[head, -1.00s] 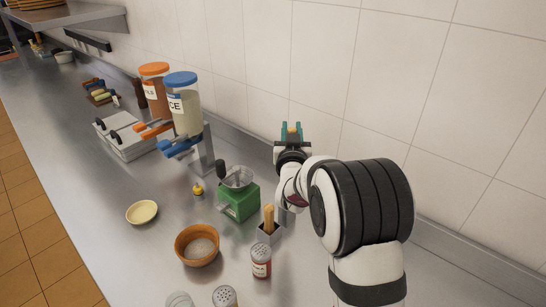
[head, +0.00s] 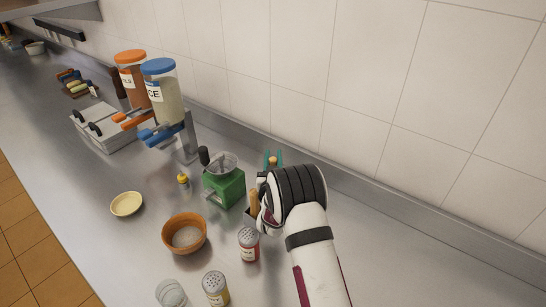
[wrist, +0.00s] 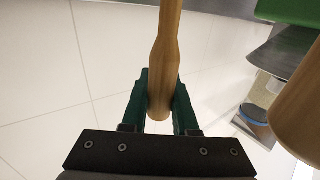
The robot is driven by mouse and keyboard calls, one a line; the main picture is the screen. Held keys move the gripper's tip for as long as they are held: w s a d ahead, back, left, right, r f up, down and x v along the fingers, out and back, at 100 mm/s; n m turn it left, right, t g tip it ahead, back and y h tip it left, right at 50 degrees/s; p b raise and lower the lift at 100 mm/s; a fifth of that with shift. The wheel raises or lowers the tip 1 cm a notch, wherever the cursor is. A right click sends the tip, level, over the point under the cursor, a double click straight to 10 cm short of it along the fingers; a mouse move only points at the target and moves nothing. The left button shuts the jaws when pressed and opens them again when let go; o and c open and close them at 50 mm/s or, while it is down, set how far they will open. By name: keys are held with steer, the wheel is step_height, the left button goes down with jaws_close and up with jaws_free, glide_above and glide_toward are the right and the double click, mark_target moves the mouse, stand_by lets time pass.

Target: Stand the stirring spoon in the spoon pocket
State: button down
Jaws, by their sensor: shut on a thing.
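My gripper (head: 273,158) has teal fingers and is shut on a wooden handle, which I take to be the stirring spoon (wrist: 168,40). In the wrist view the handle runs between the fingers (wrist: 161,95) and out of the top of the picture; its far end is out of view. In the head view only its tan tip shows between the fingers. The spoon pocket (head: 249,213) is a small metal holder beside my wrist, partly hidden by my arm. Another wooden handle (head: 254,198) stands in it and seems to be the large blurred one in the wrist view (wrist: 302,115).
A green grinder-like device (head: 224,188) stands left of the pocket. A red-labelled shaker (head: 249,244) stands in front, with an orange bowl (head: 171,242) to its left. Two tall dispensers (head: 164,95) stand farther back. The tiled wall is close behind; the counter right of my arm is clear.

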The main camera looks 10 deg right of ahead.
steer(key=c, duration=0.7)
jaws_free()
steer(key=s+a+r+m+g+y, duration=0.1)
steer(key=s+g, duration=0.5)
steer(key=s, duration=1)
steer(key=s+a+r+m+g+y, duration=0.1)
steer(key=s+g, duration=0.5)
steer(key=s, duration=1.1)
steer(key=s+a+r+m+g+y, duration=0.1)
steer(key=s+r+g, duration=0.4)
steer(key=s, duration=1.2)
steer(key=shift+m+g+y, duration=0.4)
steer(key=shift+g+y, duration=0.1)
steer(key=shift+y, duration=0.3)
